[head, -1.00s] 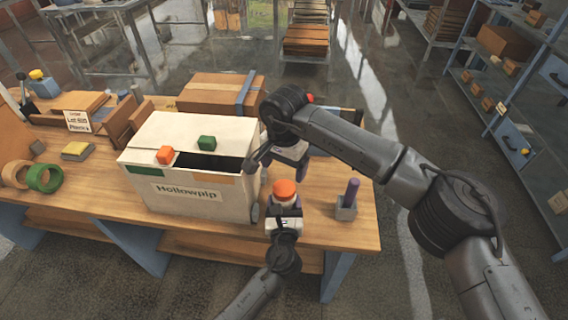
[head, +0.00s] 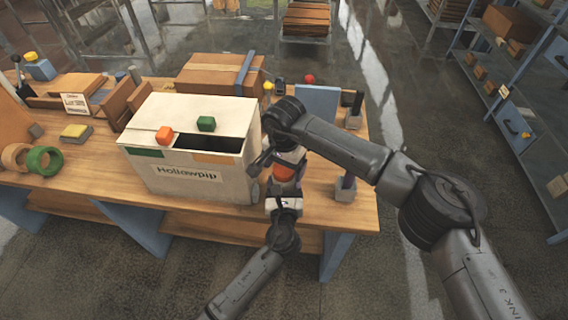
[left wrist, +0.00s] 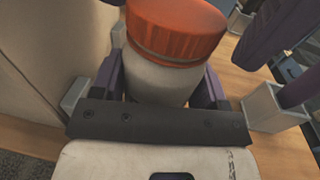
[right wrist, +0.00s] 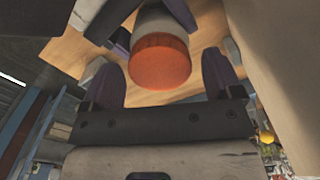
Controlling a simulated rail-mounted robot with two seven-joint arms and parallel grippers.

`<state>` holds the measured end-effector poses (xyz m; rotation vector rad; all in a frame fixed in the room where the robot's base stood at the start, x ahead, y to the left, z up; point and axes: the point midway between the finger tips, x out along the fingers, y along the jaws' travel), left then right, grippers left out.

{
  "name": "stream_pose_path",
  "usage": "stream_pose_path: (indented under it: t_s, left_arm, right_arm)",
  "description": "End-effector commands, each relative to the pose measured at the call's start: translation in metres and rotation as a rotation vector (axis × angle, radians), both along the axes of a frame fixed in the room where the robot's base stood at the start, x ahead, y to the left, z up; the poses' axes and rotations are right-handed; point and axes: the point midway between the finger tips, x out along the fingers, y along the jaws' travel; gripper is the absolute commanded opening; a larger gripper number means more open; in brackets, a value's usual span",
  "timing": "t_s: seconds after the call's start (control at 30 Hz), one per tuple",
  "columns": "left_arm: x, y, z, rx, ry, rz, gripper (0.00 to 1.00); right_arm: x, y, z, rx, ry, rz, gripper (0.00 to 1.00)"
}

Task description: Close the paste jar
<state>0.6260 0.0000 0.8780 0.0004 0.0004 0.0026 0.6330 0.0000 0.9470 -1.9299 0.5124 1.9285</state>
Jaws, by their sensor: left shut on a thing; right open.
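The paste jar has a white body (left wrist: 160,83) and an orange lid (left wrist: 178,32) sitting on top. In the head view the orange lid (head: 284,172) shows at the table's front edge, right of the white box. My left gripper (left wrist: 163,72) is shut on the jar body, a finger on either side, holding it upright. My right gripper (right wrist: 160,72) is open, its fingers on both sides of the lid (right wrist: 160,62) but apart from it. In the head view the right gripper (head: 287,160) partly hides the jar. Whether the lid is fully seated cannot be told.
A blue panel (head: 316,105) is behind.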

Motion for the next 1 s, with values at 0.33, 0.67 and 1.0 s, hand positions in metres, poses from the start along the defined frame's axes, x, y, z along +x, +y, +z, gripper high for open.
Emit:
stream_pose_path:
  t_s: [0.33, 0.67, 1.0]
  left_arm:
    - [-0.0001, 0.0, -0.0004, 0.0, 0.001, 0.0, 0.01]
    - [-0.0001, -0.0001, -0.0004, 0.0, 0.001, 0.0, 0.01]
    - [-0.0001, -0.0001, -0.0004, 0.0, 0.001, 0.0, 0.01]
  right_arm:
    - [-0.0001, 0.0002, 0.0001, 0.0, 0.0, 0.0, 0.58]
    - [0.0, 0.0001, 0.0002, 0.0, 0.0, 0.0, 0.34]
    - [-0.0001, 0.0002, 0.0002, 0.0, 0.0, -0.224, 0.33]
